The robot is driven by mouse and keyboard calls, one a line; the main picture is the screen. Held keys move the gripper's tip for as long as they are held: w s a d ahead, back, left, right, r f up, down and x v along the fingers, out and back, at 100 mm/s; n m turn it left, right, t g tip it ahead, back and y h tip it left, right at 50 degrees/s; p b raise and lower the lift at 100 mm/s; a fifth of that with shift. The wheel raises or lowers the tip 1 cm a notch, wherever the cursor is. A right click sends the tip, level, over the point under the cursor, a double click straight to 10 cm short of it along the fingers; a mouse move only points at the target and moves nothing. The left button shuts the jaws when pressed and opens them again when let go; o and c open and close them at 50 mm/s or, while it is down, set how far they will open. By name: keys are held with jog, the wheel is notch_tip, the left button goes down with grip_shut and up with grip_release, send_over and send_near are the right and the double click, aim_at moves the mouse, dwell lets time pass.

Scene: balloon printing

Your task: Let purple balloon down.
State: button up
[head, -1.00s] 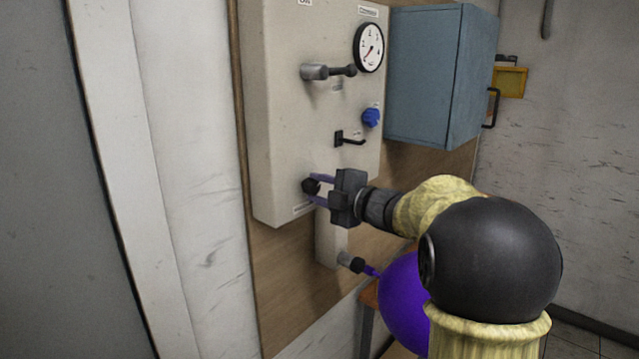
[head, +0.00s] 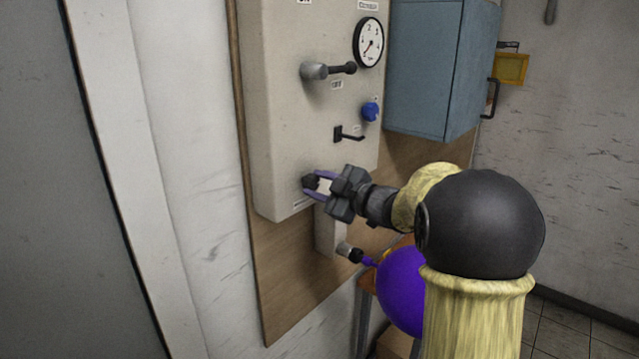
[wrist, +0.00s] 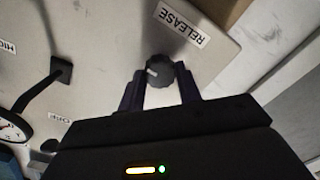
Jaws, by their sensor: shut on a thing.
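The purple balloon (head: 401,291) hangs inflated on the nozzle (head: 350,252) below the grey panel, partly hidden behind my arm in the head view. My gripper (head: 316,186) is at the lower part of the panel, shut on a dark round knob (head: 310,182). In the wrist view the knob (wrist: 159,71) sits between the two purple fingers, beside a label reading RELEASE (wrist: 182,24). The gripper body looks tilted about the knob's axis.
The panel (head: 285,130) also carries a gauge (head: 368,42), a grey lever (head: 327,70), a blue knob (head: 370,111) and a small black lever (head: 348,134). A blue-grey cabinet (head: 420,70) is at its right. An orange-brown table (head: 367,277) stands below.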

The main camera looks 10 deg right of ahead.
jog(key=shift+f, duration=0.15)
jog(key=o, duration=1)
jog(key=shift+s+d, duration=0.1)
jog(key=b+v, duration=0.6)
jog(key=v, duration=1.1)
jog(key=shift+b, duration=0.35)
